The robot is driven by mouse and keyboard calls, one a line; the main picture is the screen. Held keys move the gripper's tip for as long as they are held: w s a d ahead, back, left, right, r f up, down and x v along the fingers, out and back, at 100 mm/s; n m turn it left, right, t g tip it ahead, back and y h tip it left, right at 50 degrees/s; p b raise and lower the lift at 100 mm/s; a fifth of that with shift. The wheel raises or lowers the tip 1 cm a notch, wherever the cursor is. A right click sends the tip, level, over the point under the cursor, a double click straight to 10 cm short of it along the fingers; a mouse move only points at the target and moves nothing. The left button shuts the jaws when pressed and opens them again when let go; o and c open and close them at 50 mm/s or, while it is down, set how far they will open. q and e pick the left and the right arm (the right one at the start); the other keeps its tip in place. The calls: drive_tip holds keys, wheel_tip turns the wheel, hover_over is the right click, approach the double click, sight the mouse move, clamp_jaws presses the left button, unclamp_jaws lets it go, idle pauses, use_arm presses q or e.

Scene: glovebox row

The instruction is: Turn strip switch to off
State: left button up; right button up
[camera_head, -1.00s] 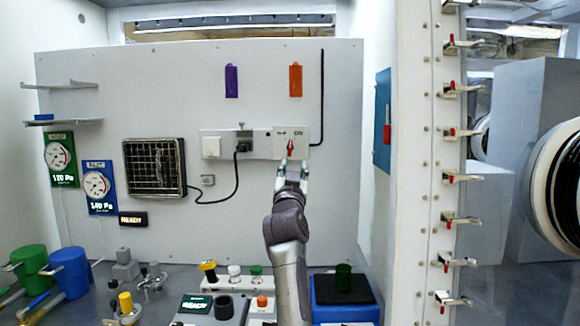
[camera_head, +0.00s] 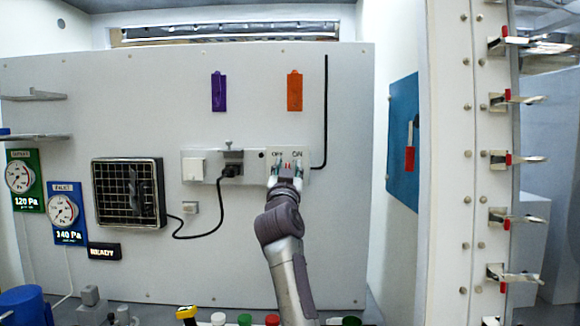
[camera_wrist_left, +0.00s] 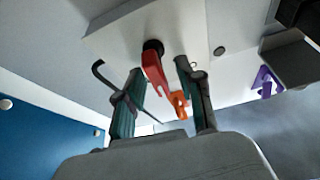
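The white strip (camera_head: 212,166) is mounted on the back panel. Its right end carries a switch plate (camera_head: 267,153) marked OFF on the left and ON on the right. The red switch lever (camera_head: 286,165) is mostly hidden by my left gripper (camera_head: 285,168). In the left wrist view the red lever (camera_wrist_left: 154,72) stands out from a dark pivot, between the two spread fingers of my left gripper (camera_wrist_left: 160,85). Gaps show beside the lever, so the fingers look open around it. Which mark the lever points to is hard to tell. My right gripper is not in view.
A black plug (camera_head: 231,170) with a cord sits in the strip. Orange (camera_head: 294,91) and purple (camera_head: 218,92) tags hang above. A black cable (camera_head: 326,110) runs down at right. A blue panel (camera_head: 402,150) is on the right side wall. Gauges (camera_head: 62,211) are at left.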

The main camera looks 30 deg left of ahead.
use_arm(q)
drive_tip(key=shift+r, duration=0.1)
drive_tip(key=shift+s+r, duration=0.1)
drive_tip(key=shift+s, duration=0.05)
clamp_jaws()
drive_tip(key=shift+r+n+y+p, duration=0.15)
drive_tip(key=shift+n+y+p, duration=0.25)
drive_tip(key=shift+n+p, duration=0.4)
unclamp_jaws()
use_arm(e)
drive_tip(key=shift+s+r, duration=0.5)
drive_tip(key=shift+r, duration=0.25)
use_arm(q)
drive_tip(key=shift+f, duration=0.2)
